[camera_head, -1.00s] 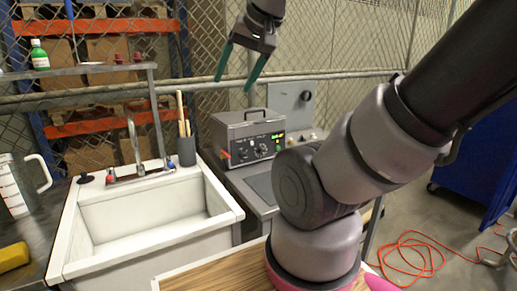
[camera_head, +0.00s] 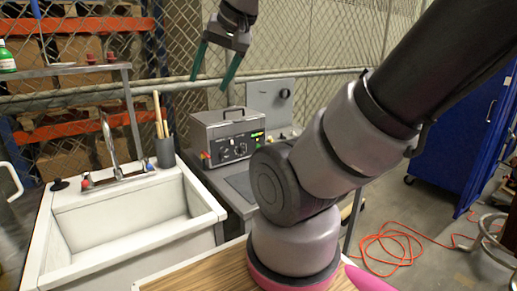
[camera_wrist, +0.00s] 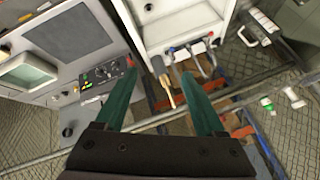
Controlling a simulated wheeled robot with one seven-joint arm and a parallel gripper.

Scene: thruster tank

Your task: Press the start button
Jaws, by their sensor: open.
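A steel box-shaped machine (camera_head: 222,137) with a handled lid stands on the bench right of the sink. Its front panel has dark knobs and a small green lit patch (camera_head: 257,137); the start button itself is too small to tell apart. My gripper (camera_head: 210,83) hangs above and behind the machine in the picture, with two green fingers apart and nothing between them. In the wrist view, my gripper (camera_wrist: 157,75) is open, and the machine's dark control panel (camera_wrist: 103,73) lies left of the fingers. Neither finger visibly touches the panel.
A white sink (camera_head: 130,225) with a tap and a grey cup (camera_head: 165,152) of wooden sticks is at the left. A grey panel with a black knob (camera_head: 285,93) stands behind the machine. A rail and mesh fence run behind. Orange hose (camera_head: 385,243) lies on the right floor.

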